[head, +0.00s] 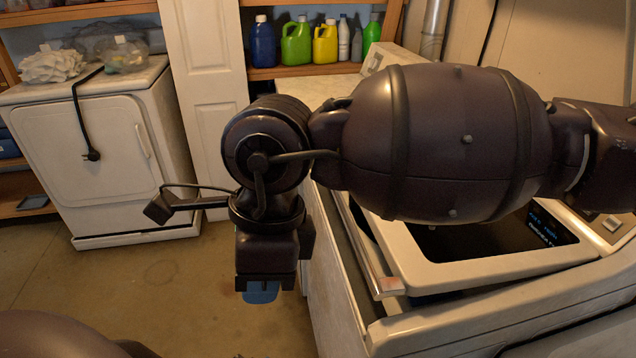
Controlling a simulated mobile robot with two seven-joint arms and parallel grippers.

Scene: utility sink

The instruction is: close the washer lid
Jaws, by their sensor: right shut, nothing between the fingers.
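The washer (345,285) stands at the right, with a white body. Its lid (450,274) has a white frame and a dark glass panel. The lid looks slightly raised, with a dark gap under its front edge; my right arm hides much of it. My right gripper (264,284) points down, left of the washer and apart from the lid. It is shut and empty. My left gripper is out of view; only a dark part of my body shows at the lower left.
A white dryer-like appliance (85,150) with a hanging black cord stands at the left. A shelf (290,71) at the back holds several bottles. A blue patch (262,293) shows just below my right gripper; I cannot tell what it is. The floor (150,275) between the appliances is clear.

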